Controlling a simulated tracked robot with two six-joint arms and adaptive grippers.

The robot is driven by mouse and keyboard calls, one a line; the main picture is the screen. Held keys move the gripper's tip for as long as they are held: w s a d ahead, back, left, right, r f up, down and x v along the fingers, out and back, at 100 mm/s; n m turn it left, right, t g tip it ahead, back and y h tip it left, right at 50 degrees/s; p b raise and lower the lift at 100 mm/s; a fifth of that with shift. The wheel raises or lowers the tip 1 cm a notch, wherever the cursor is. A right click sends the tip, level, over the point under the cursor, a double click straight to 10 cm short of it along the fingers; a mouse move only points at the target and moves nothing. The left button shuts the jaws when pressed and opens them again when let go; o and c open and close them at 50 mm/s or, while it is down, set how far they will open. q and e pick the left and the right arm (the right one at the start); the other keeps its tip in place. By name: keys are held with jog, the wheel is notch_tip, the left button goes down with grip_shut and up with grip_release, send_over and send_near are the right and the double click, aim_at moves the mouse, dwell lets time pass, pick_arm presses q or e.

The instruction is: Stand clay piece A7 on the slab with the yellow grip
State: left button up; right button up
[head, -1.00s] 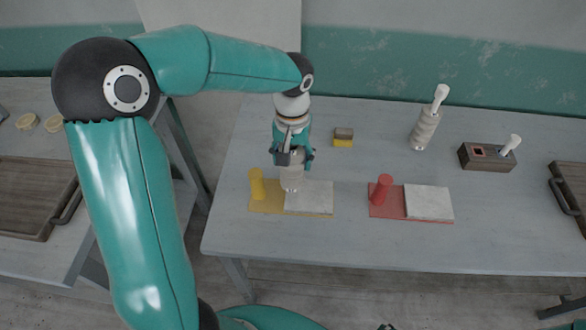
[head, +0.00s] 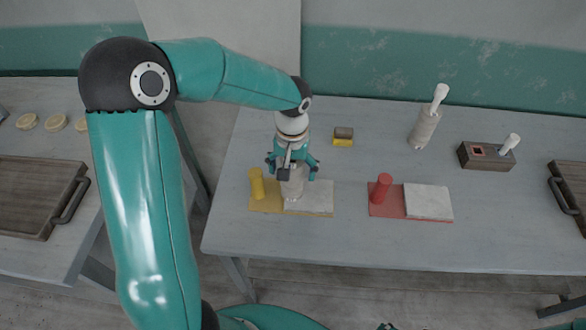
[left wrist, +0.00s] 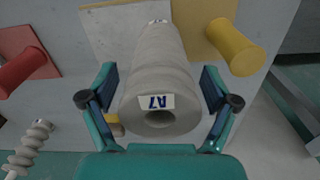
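Clay piece A7 (left wrist: 150,75) is a grey, ridged upright cylinder with a hole in its top and a white A7 label. In the head view the piece (head: 293,187) stands on the left part of the pale slab (head: 317,197), beside the yellow grip (head: 257,184). The grip (left wrist: 234,48) also shows in the left wrist view. My left gripper (head: 292,173) is above and around the piece's top. Its fingers (left wrist: 159,98) are spread, with a gap on both sides of the piece. Only a small dark tip, perhaps my right gripper (head: 387,326), shows at the bottom edge.
A red-gripped slab (head: 430,202) lies to the right. Behind are a yellow-and-brown block (head: 343,137), a ridged clay piece with a white handle (head: 424,130) and a dark holder (head: 480,157). Wooden trays stand left (head: 35,200) and at the far right. The table front is clear.

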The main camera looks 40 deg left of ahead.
pick_arm(q)
notch_tip(320, 180, up, 12)
dwell(0.8)
dwell(0.4)
